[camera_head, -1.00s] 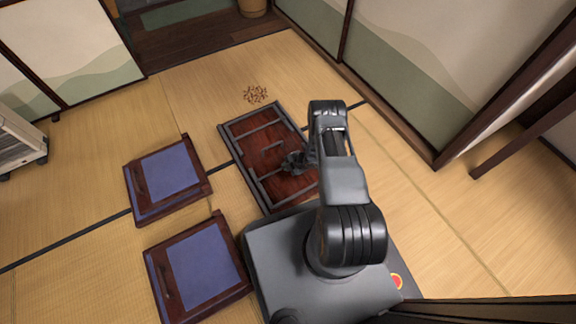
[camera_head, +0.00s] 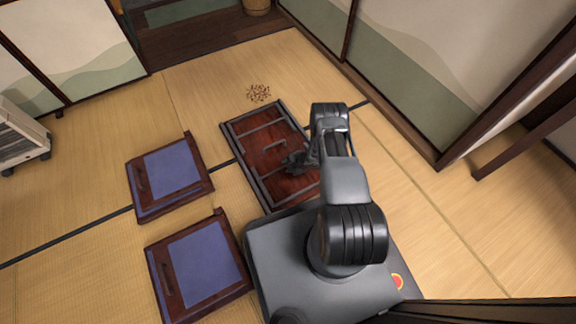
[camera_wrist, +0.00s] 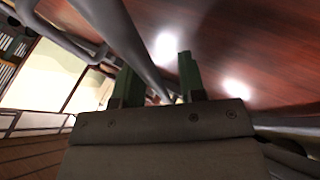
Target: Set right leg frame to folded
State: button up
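A low table (camera_head: 245,157) with a dark red wood surface and dark grey edging lies on the tatami in front of my base. Grey metal bars cross it, with a bracket-shaped bar (camera_head: 274,146) near its middle. I cannot tell for sure which bar belongs to the right leg frame. My gripper (camera_head: 291,163) is low over the table's right half, partly hidden by my arm. In the wrist view, my gripper (camera_wrist: 157,80) has its two green fingers apart. A grey metal bar (camera_wrist: 138,45) runs down between them, and contact is unclear. Red wood lies behind.
Two dark wooden seats with blue cushions (camera_head: 172,172) (camera_head: 203,267) stand left of the table. A brown floor mark or twig-like object (camera_head: 258,93) lies beyond it. Sliding panels (camera_head: 420,75) stand at the right. Tatami between table and panels is clear.

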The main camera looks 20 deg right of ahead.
jog(key=shift+r, duration=0.15)
jog(key=p+v, duration=0.6)
jog(key=v, duration=0.7)
jog(key=shift+s+d+r+p, duration=0.15)
jog(key=shift+s+r+p, duration=0.1)
jog(key=shift+p, duration=0.05)
